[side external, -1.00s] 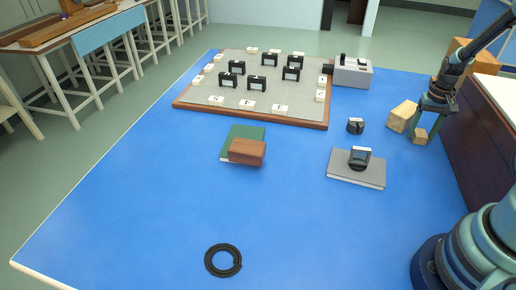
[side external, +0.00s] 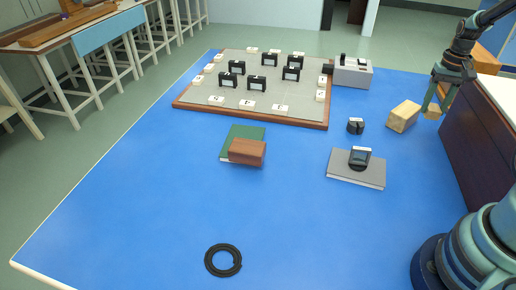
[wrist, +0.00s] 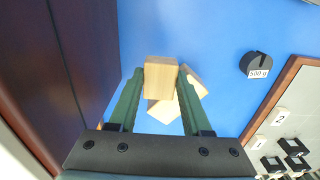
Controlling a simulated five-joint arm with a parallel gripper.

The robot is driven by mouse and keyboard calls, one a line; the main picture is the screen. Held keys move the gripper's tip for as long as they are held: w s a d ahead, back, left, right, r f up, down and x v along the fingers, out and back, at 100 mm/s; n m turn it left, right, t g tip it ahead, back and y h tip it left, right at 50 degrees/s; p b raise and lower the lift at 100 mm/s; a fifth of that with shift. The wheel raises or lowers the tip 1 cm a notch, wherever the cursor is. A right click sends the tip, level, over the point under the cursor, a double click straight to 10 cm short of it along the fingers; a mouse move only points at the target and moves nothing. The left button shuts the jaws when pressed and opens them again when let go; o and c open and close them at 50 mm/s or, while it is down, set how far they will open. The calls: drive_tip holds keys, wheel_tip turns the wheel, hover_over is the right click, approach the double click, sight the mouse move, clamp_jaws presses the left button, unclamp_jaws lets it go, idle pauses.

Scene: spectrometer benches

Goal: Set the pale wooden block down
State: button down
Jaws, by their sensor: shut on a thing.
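My gripper (side external: 435,108) is shut on a small pale wooden block (side external: 432,115), held at the fingertips above the right side of the blue table. In the wrist view the held block (wrist: 160,77) sits between the two green fingers of my gripper (wrist: 160,88). A second, larger pale wooden block (side external: 404,116) rests on the table to the left of my gripper. In the wrist view this larger block (wrist: 166,110) lies below the held one and is partly hidden by it.
A dark 500 g weight (side external: 355,126) stands left of the blocks. A grey book (side external: 343,172) bears a dark device (side external: 360,157). A dark brown cabinet (side external: 474,125) borders the table's right edge. A bordered grey board (side external: 290,108) lies farther back. The table's front middle is mostly clear.

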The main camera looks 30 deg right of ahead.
wheel_tip(320, 180, up, 9)
drive_tip(key=w+a+r+n, duration=0.2)
drive_tip(key=w+a+n, duration=0.2)
drive_tip(key=w+a, duration=0.6)
drive_tip(key=n, duration=1.4)
hover_over(254, 207)
wheel_tip(254, 207, down, 20)
drive_tip(key=shift+f, duration=0.15)
drive_tip(key=shift+f, duration=0.1)
drive_tip(key=shift+c, duration=1.7)
unclamp_jaws()
